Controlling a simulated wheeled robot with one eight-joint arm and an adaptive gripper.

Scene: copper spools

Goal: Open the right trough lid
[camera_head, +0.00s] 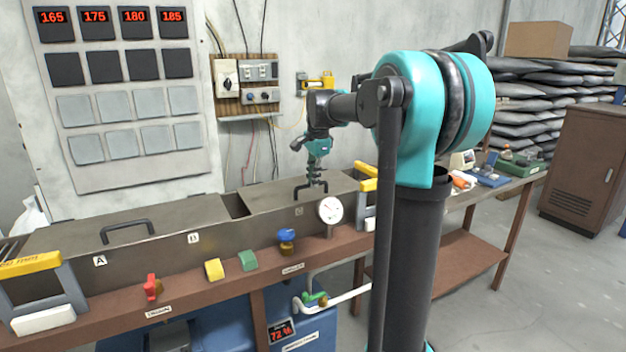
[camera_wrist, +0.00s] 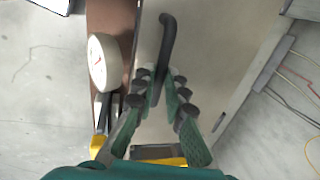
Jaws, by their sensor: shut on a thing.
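The metal trough has two lids lying flat on top. The right trough lid (camera_head: 266,198) has a black handle (camera_head: 299,191), which also shows in the wrist view (camera_wrist: 168,38). My gripper (camera_head: 316,180) reaches down from above and is shut on this handle. In the wrist view my gripper (camera_wrist: 158,82) has its green fingers with dark pads on either side of the handle bar. The left lid (camera_head: 165,221) has its own black handle (camera_head: 127,230) and lies flat. A narrow dark gap (camera_head: 235,206) separates the two lids.
A round white gauge (camera_head: 331,209) stands close in front of the right lid; it also shows in the wrist view (camera_wrist: 103,62). A red valve (camera_head: 151,287) and a blue valve (camera_head: 286,240) are along the front ledge. A switch panel (camera_head: 246,83) hangs on the wall behind.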

